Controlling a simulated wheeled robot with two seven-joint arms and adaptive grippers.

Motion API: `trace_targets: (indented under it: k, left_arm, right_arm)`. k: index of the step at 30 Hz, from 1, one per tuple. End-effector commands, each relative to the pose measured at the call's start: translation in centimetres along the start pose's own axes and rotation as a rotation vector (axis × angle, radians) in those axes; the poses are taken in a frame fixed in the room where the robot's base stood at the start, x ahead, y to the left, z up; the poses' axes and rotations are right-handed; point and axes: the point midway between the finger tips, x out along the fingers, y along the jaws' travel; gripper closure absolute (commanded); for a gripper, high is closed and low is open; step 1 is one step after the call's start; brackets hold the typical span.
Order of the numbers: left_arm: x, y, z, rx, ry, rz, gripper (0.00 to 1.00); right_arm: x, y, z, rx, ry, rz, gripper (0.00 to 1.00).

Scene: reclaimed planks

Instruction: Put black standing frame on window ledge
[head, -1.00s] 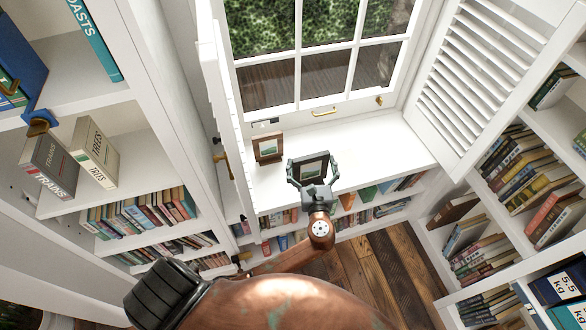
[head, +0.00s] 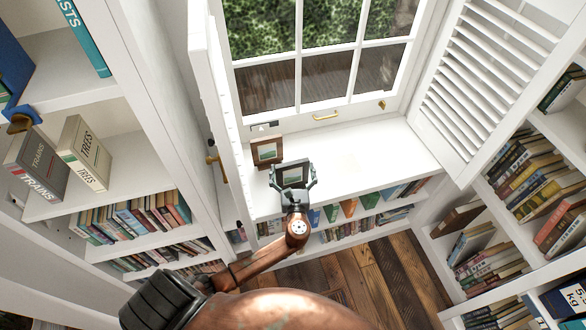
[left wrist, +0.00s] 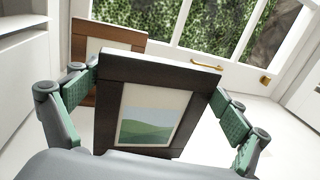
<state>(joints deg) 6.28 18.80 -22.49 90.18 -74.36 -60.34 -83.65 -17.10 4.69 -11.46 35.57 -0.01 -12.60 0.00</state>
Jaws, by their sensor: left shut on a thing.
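The black standing frame (head: 293,173), with a green landscape picture, is upright and slightly tilted between the fingers of my left gripper (head: 292,182). In the left wrist view the black frame (left wrist: 103,118) fills the middle, with green finger pads at both its sides. The window ledge (head: 375,150) is a white shelf top below the window. The held frame is at the ledge's front left part; I cannot tell whether its foot touches the surface.
A brown wooden frame (head: 266,151) stands on the ledge just behind and left of the held frame. A shutter panel edge (head: 228,130) rises at the ledge's left. The ledge's middle and right are clear. Bookshelves flank both sides.

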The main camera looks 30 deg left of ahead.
Motion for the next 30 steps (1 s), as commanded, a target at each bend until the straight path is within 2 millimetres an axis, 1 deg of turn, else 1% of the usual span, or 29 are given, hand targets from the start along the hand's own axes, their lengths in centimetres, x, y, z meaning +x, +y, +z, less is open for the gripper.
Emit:
trace_targets:
  k: [6,9,10,12,23,26,29,30]
  left_arm:
    - [0.0,-0.1,0.2,-0.002,-0.003,0.000,0.54]
    - [0.0,0.0,-0.1,-0.002,-0.003,0.000,0.54]
    - [0.0,0.0,-0.2,-0.001,-0.001,0.000,0.06]
    - [0.0,0.0,-0.1,-0.002,-0.001,0.000,0.01]
    - [0.0,0.0,0.2,-0.002,-0.002,0.000,0.00]
    - [-0.9,0.0,0.1,-0.002,0.000,0.000,0.00]
    - [-2.5,0.0,0.2,-0.003,0.001,0.001,0.00]
    - [-3.4,0.0,0.2,-0.004,0.001,0.000,0.00]
  right_arm:
    - [-0.1,0.0,-0.1,0.000,0.002,0.000,0.00]
    - [0.0,0.0,0.0,0.000,0.001,0.000,0.00]
    - [0.1,0.0,0.0,0.000,0.000,0.000,0.00]
    - [0.0,0.0,0.0,0.000,0.000,0.000,0.00]
    - [-0.1,-0.1,0.2,0.001,-0.002,-0.001,0.00]
    - [-0.2,-0.1,0.1,0.001,-0.001,-0.001,0.00]
    - [-0.5,-0.2,0.0,0.001,0.001,-0.002,0.00]
    - [-0.6,-0.2,-0.1,0.002,0.001,-0.002,0.00]
